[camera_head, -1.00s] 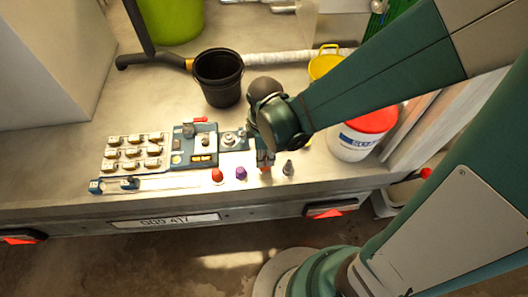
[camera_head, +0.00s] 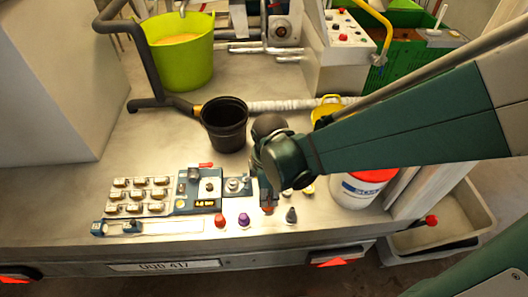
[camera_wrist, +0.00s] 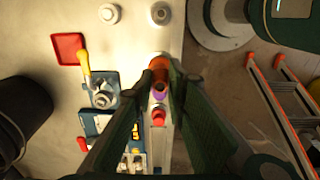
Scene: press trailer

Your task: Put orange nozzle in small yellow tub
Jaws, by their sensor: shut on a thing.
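My gripper (camera_wrist: 159,72) points down at the front part of the trailer bed, and its fingers are shut on the orange nozzle (camera_wrist: 158,66). The nozzle's lower end shows in the head view (camera_head: 268,209), between a purple nozzle (camera_head: 244,219) and a grey nozzle (camera_head: 291,215). I cannot tell whether it still touches the bed. The small yellow tub (camera_head: 327,107) stands farther back to the right, partly hidden behind my arm. Its inside is mostly hidden.
A red nozzle (camera_head: 220,220) stands left of the purple one. Left of my gripper are a blue control panel (camera_head: 197,204) and a block set (camera_head: 140,195). A black pot (camera_head: 225,125) stands behind, and a white bucket with a red lid (camera_head: 365,188) stands right.

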